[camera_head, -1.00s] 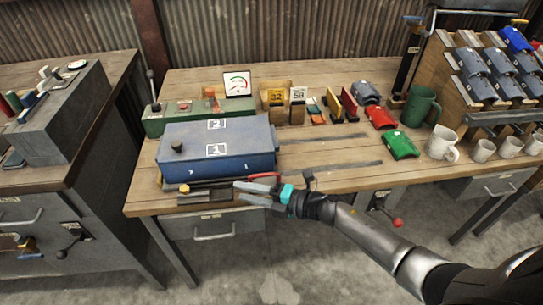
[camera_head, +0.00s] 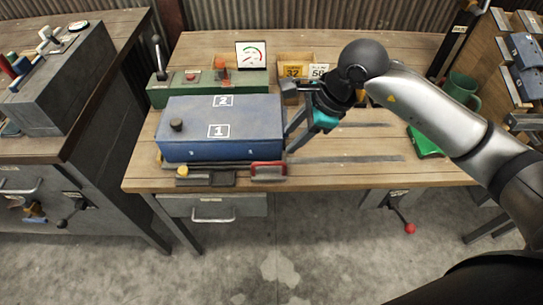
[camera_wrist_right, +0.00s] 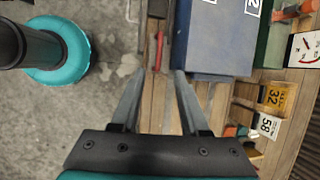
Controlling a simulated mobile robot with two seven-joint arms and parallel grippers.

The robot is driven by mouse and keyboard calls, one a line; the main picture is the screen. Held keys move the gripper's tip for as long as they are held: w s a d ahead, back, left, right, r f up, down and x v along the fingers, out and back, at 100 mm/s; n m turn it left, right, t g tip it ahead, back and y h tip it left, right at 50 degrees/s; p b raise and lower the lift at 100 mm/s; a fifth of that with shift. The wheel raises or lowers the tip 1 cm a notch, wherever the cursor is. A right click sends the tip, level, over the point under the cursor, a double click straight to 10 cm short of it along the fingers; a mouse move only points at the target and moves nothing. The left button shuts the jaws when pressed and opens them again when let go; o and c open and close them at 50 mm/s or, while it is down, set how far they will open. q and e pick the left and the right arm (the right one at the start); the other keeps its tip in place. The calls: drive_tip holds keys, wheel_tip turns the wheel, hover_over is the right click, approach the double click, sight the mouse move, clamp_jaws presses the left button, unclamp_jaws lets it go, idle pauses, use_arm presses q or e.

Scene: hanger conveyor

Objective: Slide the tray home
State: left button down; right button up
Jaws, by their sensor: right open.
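A blue box (camera_head: 222,130) marked 1 and 2, with a dark knob on top, sits on the workbench; it appears to be the tray. Two dark rails (camera_head: 345,159) run along the bench to its right. A red handle (camera_head: 268,170) lies at its front right; it also shows in the right wrist view (camera_wrist_right: 158,50). My right gripper (camera_head: 289,140) is open and empty at the box's right end. In the right wrist view its fingers (camera_wrist_right: 160,75) point toward the box's end, with bare wood between them; contact cannot be told. My left gripper is not in view.
A green box (camera_head: 197,88) with a gauge card (camera_head: 251,55) stands behind the blue box. A yellow-knobbed block (camera_head: 183,173) is at the front edge. A green mug (camera_head: 463,90) is at the right. The bench along the rails is clear.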

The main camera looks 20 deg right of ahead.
sight(267, 163)
drive_tip(key=b+x, duration=0.1)
drive_tip(key=x, duration=1.1)
drive_tip(key=shift+w+f+b, duration=0.15)
drive_tip(key=shift+f+b, duration=0.1)
drive_tip(key=shift+b, duration=0.15)
clamp_jaws()
idle(0.7)
